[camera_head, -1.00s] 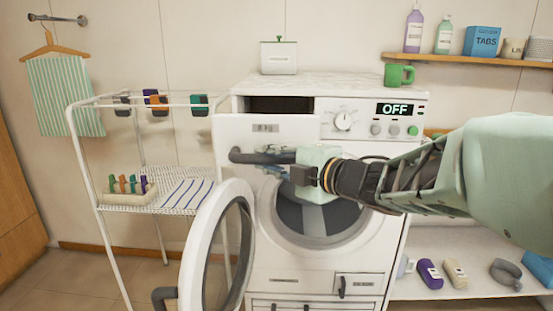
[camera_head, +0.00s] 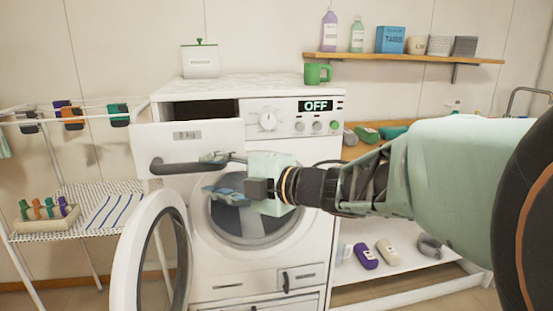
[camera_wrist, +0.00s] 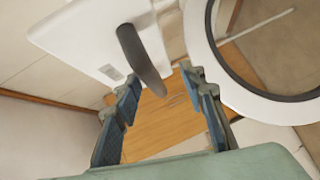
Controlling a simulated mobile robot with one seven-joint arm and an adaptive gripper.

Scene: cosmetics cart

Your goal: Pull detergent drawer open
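The white detergent drawer (camera_head: 215,136) stands pulled out at the top left of the washing machine (camera_head: 300,165), with a dark opening behind its front. Its dark grey bar handle (camera_head: 180,166) runs across the front and also shows in the wrist view (camera_wrist: 137,55). My gripper (camera_head: 216,177) is just in front of the drawer, at the handle's right end. In the wrist view my gripper (camera_wrist: 160,80) has its two blue-padded fingers spread, with the handle's lower end near the gap between the tips. I cannot tell whether a finger touches the handle.
The round machine door (camera_head: 155,250) hangs open below and left of the drawer. A drying rack (camera_head: 75,190) with a bottle tray stands at left. A white canister (camera_head: 200,62) and green mug (camera_head: 318,73) sit on top. Shelves with bottles are at right.

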